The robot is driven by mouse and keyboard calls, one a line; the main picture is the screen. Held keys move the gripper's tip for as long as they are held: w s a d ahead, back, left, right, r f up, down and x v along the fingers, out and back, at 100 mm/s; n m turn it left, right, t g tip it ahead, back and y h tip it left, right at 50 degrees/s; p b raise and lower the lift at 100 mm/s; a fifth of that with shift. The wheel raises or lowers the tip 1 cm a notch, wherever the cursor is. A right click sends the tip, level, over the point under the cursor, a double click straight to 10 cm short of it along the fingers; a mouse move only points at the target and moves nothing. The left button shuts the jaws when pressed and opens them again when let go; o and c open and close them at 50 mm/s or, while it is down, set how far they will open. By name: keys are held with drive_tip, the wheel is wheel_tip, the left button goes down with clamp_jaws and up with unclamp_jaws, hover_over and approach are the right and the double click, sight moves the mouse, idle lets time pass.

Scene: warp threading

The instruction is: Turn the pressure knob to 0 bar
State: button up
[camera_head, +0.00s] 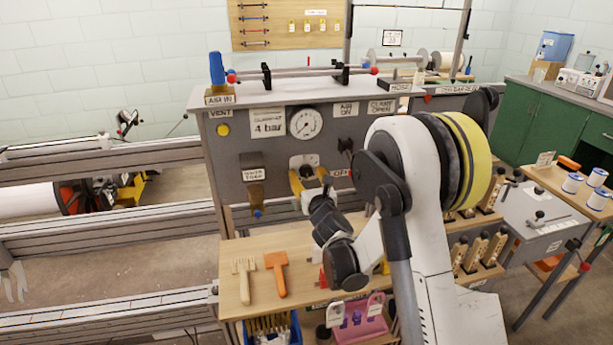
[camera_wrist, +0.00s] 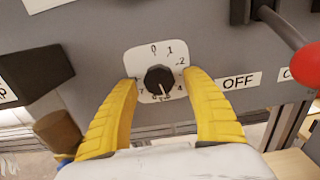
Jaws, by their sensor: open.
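The pressure knob (camera_wrist: 159,80) is a black round knob on a white numbered plate (camera_wrist: 139,60) on the grey panel. The 0 is at the top of the plate, with 1 and 2 to its right and 4 at lower right. The knob's light mark points down, slightly right, near the lower numbers. My gripper (camera_wrist: 161,77) has yellow fingers on both sides of the knob, open, with gaps to it. In the head view my gripper (camera_head: 311,180) is at the panel, below the round gauge (camera_head: 305,123), and partly covers the plate (camera_head: 304,160).
A "4 bar" label (camera_head: 267,122) is left of the gauge. A red-ended lever (camera_wrist: 290,40) projects at the right in the wrist view. A brown-handled valve (camera_wrist: 58,130) is at lower left. A wooden shelf (camera_head: 245,310) with brushes lies below the panel.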

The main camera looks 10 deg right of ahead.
drive_tip(key=shift+w, duration=0.2)
drive_tip(key=shift+c, duration=0.5)
drive_tip(key=c, duration=1.1)
